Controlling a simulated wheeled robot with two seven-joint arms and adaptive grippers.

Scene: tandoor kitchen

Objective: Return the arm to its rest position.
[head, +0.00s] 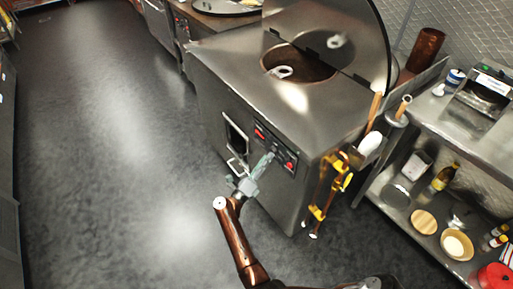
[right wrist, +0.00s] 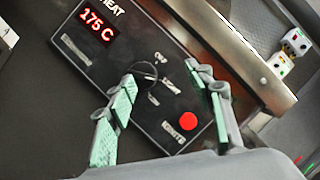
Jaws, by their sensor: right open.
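My right gripper (head: 264,166) is at the front of the steel tandoor (head: 237,60), close to its control panel (head: 274,148). The brown right arm reaches up to it from the bottom of the head view. In the right wrist view the green-padded fingers of the right gripper (right wrist: 168,92) are spread apart, with nothing held. A dark round knob (right wrist: 146,74) shows between them, nearer the left finger; I cannot tell whether they touch. A red display (right wrist: 97,24) reads 175 C, and a red button (right wrist: 188,121) lies at lower right. My left gripper is out of view.
The tandoor's round lid (head: 345,40) stands raised behind its opening. A handled hatch (head: 236,140) is left of the panel. Yellow-handled gear (head: 330,190) hangs on its right side. A steel shelf (head: 455,128) with kitchenware stands at right. The floor (head: 110,150) at left is clear.

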